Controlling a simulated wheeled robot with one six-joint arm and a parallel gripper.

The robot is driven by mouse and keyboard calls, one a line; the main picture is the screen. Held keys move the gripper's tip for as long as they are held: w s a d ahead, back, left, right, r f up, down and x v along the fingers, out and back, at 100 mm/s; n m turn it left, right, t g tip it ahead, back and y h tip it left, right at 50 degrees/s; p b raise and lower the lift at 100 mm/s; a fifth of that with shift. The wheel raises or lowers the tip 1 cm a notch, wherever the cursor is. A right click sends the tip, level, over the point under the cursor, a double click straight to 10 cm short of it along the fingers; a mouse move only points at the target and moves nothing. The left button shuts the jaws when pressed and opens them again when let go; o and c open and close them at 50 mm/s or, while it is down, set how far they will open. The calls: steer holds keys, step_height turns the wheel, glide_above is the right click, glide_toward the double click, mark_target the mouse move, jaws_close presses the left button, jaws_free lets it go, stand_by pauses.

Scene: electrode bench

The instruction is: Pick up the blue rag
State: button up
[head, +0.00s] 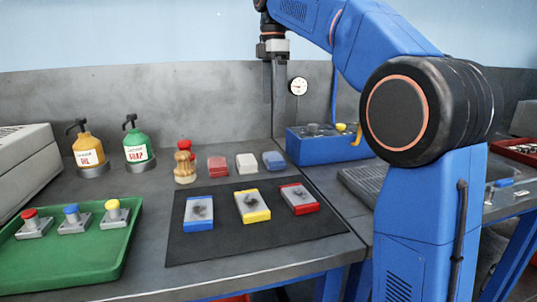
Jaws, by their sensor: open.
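The blue rag (274,161) is a small folded pad lying flat on the grey bench, at the right end of a row with a white rag (246,163) and a red rag (217,167). My gripper (273,103) is at the top middle of the head view, pointing down with its jaws open. It appears above the blue rag and apart from it. Nothing shows between the jaws. The exact height and depth over the rag are hard to tell from this one view.
A blue box (312,149) stands close to the rag's right. A black mat (188,246) with smudged blue, yellow and red blocks lies in front. A wooden piece with a red top (184,163), pump bottles (139,147) and a green tray (100,271) are left.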

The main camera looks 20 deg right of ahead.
glide_above(274, 156)
steer(key=f, duration=1.2)
steer(key=shift+w+a, duration=0.15)
steer(key=shift+a, duration=0.1)
steer(key=shift+d+f, duration=0.15)
steer(key=shift+f, duration=1.2)
steer(key=shift+d+f, duration=0.1)
steer(key=shift+f, duration=1.25)
steer(key=c, duration=1.1)
